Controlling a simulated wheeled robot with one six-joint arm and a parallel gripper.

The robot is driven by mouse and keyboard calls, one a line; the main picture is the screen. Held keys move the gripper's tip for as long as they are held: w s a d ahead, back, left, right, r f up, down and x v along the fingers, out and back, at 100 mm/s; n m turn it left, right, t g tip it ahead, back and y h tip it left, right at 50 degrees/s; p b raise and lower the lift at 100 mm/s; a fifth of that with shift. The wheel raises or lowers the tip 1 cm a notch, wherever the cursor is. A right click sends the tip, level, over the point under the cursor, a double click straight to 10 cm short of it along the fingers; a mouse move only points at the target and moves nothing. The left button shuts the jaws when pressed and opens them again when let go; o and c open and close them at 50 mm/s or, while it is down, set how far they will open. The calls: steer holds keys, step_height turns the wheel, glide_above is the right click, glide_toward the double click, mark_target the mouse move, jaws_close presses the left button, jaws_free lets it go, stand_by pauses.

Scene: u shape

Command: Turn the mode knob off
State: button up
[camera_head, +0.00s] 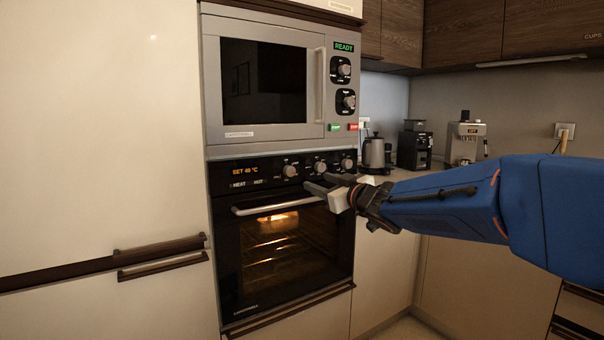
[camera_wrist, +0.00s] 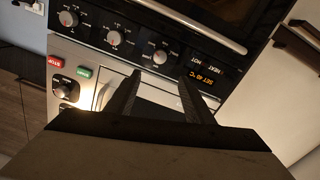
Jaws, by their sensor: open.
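The black oven panel (camera_head: 262,174) carries three silver knobs: a left knob (camera_head: 290,170), a middle knob (camera_head: 320,167) and a right knob (camera_head: 347,163). I cannot read which is the mode knob. My gripper (camera_head: 318,182) is open and empty in front of the panel, just below the middle knob. In the wrist view, which is turned over, the fingertips (camera_wrist: 161,75) point at the panel. There the knob nearest the display (camera_wrist: 160,56) lies just beyond the gap between the fingers. The other two knobs (camera_wrist: 114,38) (camera_wrist: 68,18) are to its left.
The oven handle (camera_head: 278,205) runs below the panel, above a lit oven window. A microwave (camera_head: 262,82) with two knobs and green and red buttons is above. A kettle (camera_head: 374,153) and coffee machines stand on the counter at right. The oven display (camera_head: 245,171) reads "SET 40 °C".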

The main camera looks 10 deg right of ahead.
mark_target(291, 172)
steer(key=x, duration=1.7)
steer(key=shift+c, duration=0.6)
steer(key=c, duration=0.9)
